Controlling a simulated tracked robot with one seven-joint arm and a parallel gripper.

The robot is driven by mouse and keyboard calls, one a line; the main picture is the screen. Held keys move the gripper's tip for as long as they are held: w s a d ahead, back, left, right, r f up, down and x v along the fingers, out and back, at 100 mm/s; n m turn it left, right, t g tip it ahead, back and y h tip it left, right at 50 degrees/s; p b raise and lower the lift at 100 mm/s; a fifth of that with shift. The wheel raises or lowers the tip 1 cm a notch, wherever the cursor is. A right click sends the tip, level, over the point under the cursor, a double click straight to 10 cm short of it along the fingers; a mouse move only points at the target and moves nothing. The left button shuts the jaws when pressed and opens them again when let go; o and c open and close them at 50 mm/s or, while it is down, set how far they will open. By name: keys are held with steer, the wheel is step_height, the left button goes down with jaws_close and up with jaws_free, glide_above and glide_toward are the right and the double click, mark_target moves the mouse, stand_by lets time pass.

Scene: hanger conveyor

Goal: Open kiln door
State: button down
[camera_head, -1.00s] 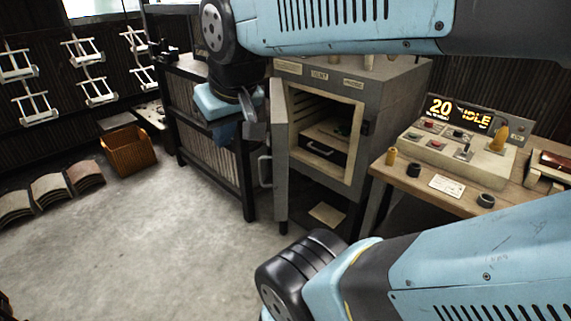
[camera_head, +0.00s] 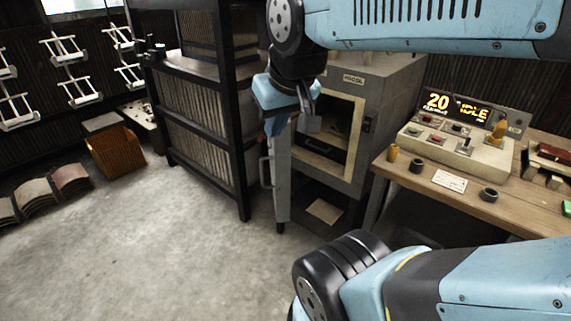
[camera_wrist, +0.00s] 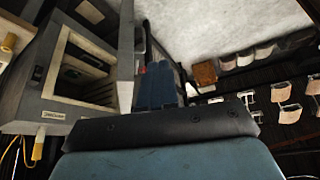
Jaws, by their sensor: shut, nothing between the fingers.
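The kiln (camera_head: 388,100) is a grey box standing right of centre in the head view, with its light-framed front opening showing. Its door (camera_head: 281,190) stands swung open, seen nearly edge-on at the left of the opening, with a bar handle (camera_head: 265,172) on its outer face. My gripper (camera_head: 309,120) is shut and empty. In the picture it overlaps the door's upper part and the opening's left side; I cannot tell whether it touches the door. In the wrist view the blue fingers (camera_wrist: 158,86) sit beside the grey door (camera_wrist: 126,55), and the kiln (camera_wrist: 40,90) fills the left.
A black-framed rack (camera_head: 205,140) stands close left of the kiln. A wooden desk (camera_head: 455,205) with a control box (camera_head: 455,148) and a display reading "20" and "IDLE" is at right. An orange bin (camera_head: 116,152) is on the floor at left. The front floor is clear.

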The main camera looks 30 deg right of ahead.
steer(key=w+d+f+m+g+y, duration=0.2)
steer(key=w+d+f+g+y, duration=0.15)
steer(key=w+d+f, duration=0.7)
steer(key=w+d+f+m+t+y, duration=0.1)
steer(key=w+d+f+y, duration=0.15)
steer(key=d+f, duration=0.5)
steer(key=w+d+f+m+t+y, duration=0.1)
steer(key=d+f+m+y, duration=0.2)
steer(key=d, duration=0.7)
steer(key=w+a+f+n, duration=0.1)
steer(key=w+a+f, duration=0.3)
steer(key=a+f, duration=0.3)
steer(key=shift+w+a+f, duration=0.3)
steer(key=shift+a+f, duration=0.05)
steer(key=shift+a, duration=1.15)
steer(key=shift+g, duration=0.25)
